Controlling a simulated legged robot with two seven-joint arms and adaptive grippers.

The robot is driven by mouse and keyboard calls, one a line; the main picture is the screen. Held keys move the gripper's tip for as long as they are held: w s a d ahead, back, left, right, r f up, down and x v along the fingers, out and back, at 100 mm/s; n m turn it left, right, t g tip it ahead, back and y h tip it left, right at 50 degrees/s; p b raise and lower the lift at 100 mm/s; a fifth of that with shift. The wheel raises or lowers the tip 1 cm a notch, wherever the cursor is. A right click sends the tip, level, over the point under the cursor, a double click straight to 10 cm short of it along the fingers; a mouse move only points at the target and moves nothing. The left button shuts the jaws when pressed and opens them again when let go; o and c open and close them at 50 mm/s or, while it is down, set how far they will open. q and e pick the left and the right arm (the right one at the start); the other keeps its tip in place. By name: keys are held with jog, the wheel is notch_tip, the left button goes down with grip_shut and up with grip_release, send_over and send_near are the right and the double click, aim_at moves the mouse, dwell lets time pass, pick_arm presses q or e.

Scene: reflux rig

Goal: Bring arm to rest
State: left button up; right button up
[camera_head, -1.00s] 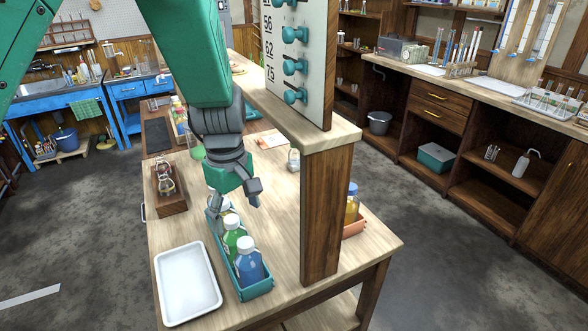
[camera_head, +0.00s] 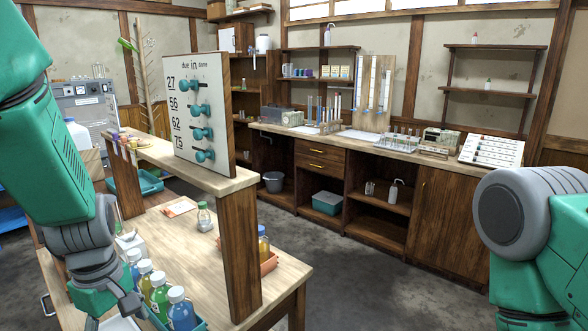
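My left arm comes in from the left. Its gripper (camera_head: 112,309) is low at the left, over the near part of the wooden bench (camera_head: 285,284). The fingers look spread, with nothing seen between them. Beside it, several capped bottles stand in a teal rack (camera_head: 200,325), including a green bottle (camera_head: 159,296) and a blue bottle (camera_head: 180,312). The gripper partly covers this row; I cannot tell whether it touches a bottle. Of my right arm, only a grey joint and green links show at the right edge; its gripper is out of view.
A raised wooden shelf (camera_head: 222,183) on a post carries a board of teal knobs (camera_head: 200,111). An orange tray (camera_head: 269,264) with an amber bottle (camera_head: 263,240) is behind the post. A long counter (camera_head: 350,146) runs along the back. Grey floor (camera_head: 365,270) lies open between.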

pick_arm(q)
jog(key=s+f+m+b, duration=0.2)
jog(key=s+f+m, duration=0.3)
jog(key=f, duration=0.5)
jog(key=s+f+m+b, duration=0.3)
jog(key=s+f+m, duration=0.2)
jog(key=s+f, duration=0.4)
jog(key=s+f+m+b, duration=0.2)
jog(key=s+f+m, duration=0.3)
jog(key=f, duration=0.7)
jog(key=s, duration=0.2)
jog(key=shift+s+d+f+t+b, duration=0.3)
jog(key=shift+s+d+b, duration=0.05)
jog(key=shift+s+d, duration=0.05)
pick_arm(e)
notch_tip(320, 180, down, 8)
jog(key=shift+w, duration=0.3)
pick_arm(q)
jog(key=shift+d, duration=0.1)
jog(key=shift+d+r, duration=0.15)
jog(key=shift+d, duration=0.3)
pick_arm(e)
jog(key=shift+d+f, duration=0.1)
jog(key=shift+d, duration=0.3)
